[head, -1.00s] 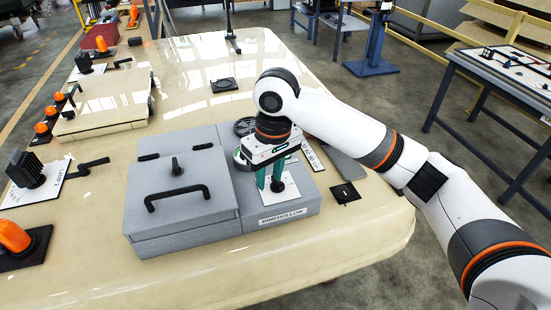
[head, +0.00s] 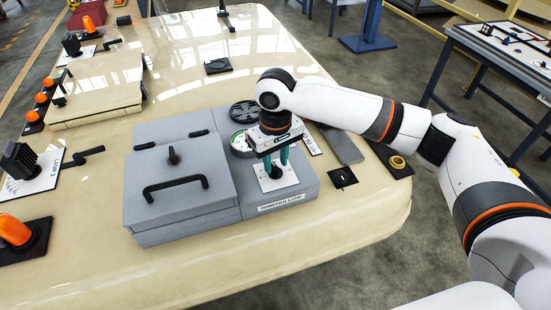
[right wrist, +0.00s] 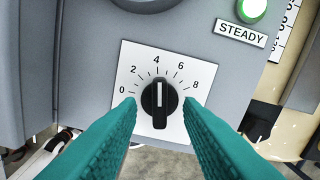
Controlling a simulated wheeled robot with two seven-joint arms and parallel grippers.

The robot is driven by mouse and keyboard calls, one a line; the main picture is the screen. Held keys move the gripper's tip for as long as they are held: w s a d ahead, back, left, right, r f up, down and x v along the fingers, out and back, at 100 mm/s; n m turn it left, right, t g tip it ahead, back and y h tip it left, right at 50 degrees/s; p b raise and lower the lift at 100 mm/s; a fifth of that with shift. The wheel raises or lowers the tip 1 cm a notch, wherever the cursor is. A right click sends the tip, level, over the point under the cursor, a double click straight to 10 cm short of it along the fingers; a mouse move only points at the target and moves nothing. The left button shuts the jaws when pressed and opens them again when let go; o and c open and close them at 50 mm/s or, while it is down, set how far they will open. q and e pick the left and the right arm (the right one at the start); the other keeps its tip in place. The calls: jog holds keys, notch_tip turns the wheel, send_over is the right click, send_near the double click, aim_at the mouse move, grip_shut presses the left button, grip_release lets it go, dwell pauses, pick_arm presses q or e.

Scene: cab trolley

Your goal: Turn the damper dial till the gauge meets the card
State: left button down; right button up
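The damper dial is a black knob (right wrist: 159,100) on a white plate (right wrist: 133,60) marked 0 to 8. Its white pointer stands straight up, between 4 and 6. The plate also shows in the head view (head: 264,184), on the grey box's right part. My right gripper (right wrist: 159,104) is open, its teal fingers on either side of the knob and apart from it. In the head view it (head: 276,162) is just above the plate. A round white and green face (head: 238,141), perhaps the gauge, is partly hidden by the gripper; its needle and card cannot be read. My left gripper is out of view.
A green lamp (right wrist: 251,9) glows above a "STEADY" label (right wrist: 241,33). The grey box has a handled lid (head: 180,165) on the left. A grey slab (head: 342,145) and a small black pad (head: 342,177) lie right of it. Orange-topped items line the table's left side.

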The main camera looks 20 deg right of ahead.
jog(key=shift+f, duration=0.6)
grip_shut()
jog(key=shift+p, duration=0.3)
jog(key=n+p, duration=0.1)
jog(key=p, duration=0.1)
jog(key=n+p, duration=0.2)
jog(key=shift+r+p, duration=0.3)
jog(key=shift+p, duration=0.1)
jog(key=shift+f+n+p, duration=0.2)
jog(key=shift+n+p, duration=0.1)
jog(key=shift+n, duration=0.2)
